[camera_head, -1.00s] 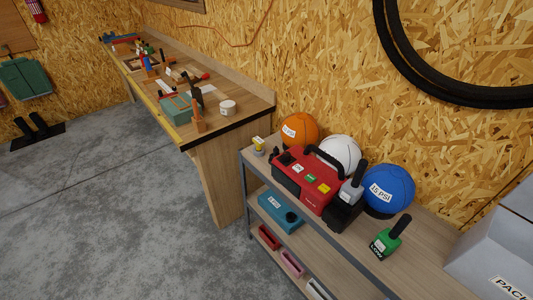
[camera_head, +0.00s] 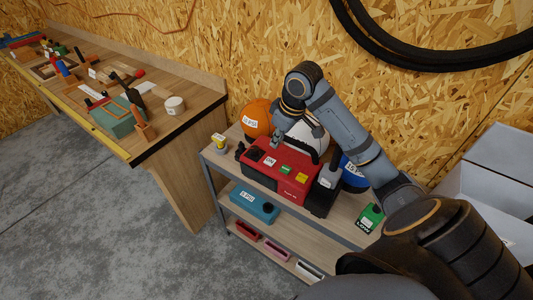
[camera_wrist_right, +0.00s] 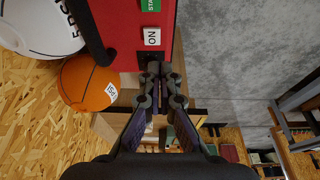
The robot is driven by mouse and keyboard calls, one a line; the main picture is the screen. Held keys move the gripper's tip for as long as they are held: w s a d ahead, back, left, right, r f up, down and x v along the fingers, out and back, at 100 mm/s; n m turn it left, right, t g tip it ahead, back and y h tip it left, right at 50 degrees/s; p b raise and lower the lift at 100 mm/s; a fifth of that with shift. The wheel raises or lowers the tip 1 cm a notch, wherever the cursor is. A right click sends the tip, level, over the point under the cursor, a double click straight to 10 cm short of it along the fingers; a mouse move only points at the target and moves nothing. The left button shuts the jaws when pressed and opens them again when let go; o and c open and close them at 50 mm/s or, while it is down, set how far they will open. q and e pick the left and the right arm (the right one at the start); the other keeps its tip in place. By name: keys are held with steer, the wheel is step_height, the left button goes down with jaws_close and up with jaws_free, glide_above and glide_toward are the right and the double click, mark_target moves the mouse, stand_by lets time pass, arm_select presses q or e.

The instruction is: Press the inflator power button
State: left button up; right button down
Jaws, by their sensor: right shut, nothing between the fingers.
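The red inflator (camera_head: 290,187) stands on the shelf's top, with a black handle and a row of white, green and yellow labels. In the right wrist view its red top (camera_wrist_right: 125,30) shows a white ON label (camera_wrist_right: 152,37) and part of a green START label (camera_wrist_right: 151,5). A dark patch, perhaps the power button (camera_wrist_right: 150,57), lies just below the ON label, partly hidden by the fingertips. My right gripper (camera_wrist_right: 162,72) is shut and empty, its tips close to that patch; I cannot tell if they touch. In the head view the right gripper (camera_head: 276,141) is over the inflator's left end. My left gripper is not in view.
An orange ball (camera_head: 256,118), a white ball (camera_head: 308,128) and a blue ball (camera_head: 354,178) sit behind the inflator. A green LOW block (camera_head: 370,218) is right of it. A small yellow-and-white item (camera_head: 219,142) stands left. The workbench (camera_head: 200,97) is further left.

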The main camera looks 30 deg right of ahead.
mark_target(270, 160)
steer(key=r, duration=0.1)
steer(key=d+r, duration=0.1)
steer(key=r, duration=0.2)
steer(key=shift+w+d, duration=0.25)
steer(key=p+x, duration=0.1)
steer(key=x, duration=0.7)
steer(key=s+p+x, duration=0.1)
steer(key=x, duration=0.4)
steer(key=shift+d+f+p, duration=0.2)
steer(key=shift+f+p, duration=0.05)
steer(key=shift+p, duration=0.1)
steer(key=shift+f, duration=0.4)
steer(key=shift+f, duration=0.1)
